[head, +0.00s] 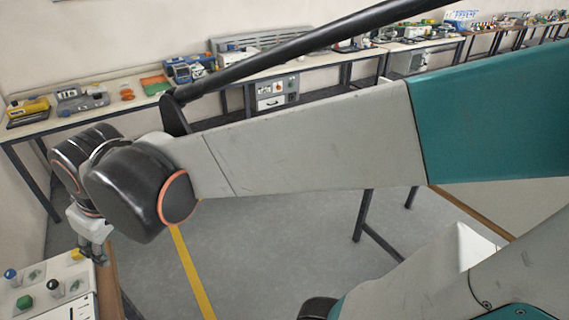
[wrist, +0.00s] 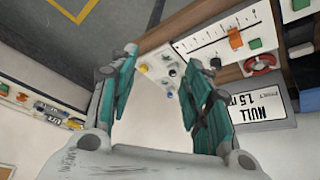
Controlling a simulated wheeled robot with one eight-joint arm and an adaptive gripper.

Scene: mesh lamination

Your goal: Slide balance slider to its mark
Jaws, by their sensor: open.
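In the wrist view a pale panel with a printed tick scale (wrist: 208,42) carries an orange slider knob (wrist: 236,38), right of the scale's middle. It looks like the balance slider; its target mark cannot be made out. My gripper (wrist: 163,58) is open and empty, its teal fingers spread on either side of a white panel with small knobs (wrist: 160,72). The orange knob lies to the right of the right finger, apart from it. In the head view my gripper (head: 92,252) hangs at the far left above the console edge; the slider is not clear there.
The wrist view shows a green button (wrist: 255,43), a red ring (wrist: 262,62) and a sign reading NULL (wrist: 262,105) near the slider. In the head view, a console with coloured knobs (head: 40,275) stands lower left. A long bench (head: 135,95) lines the wall.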

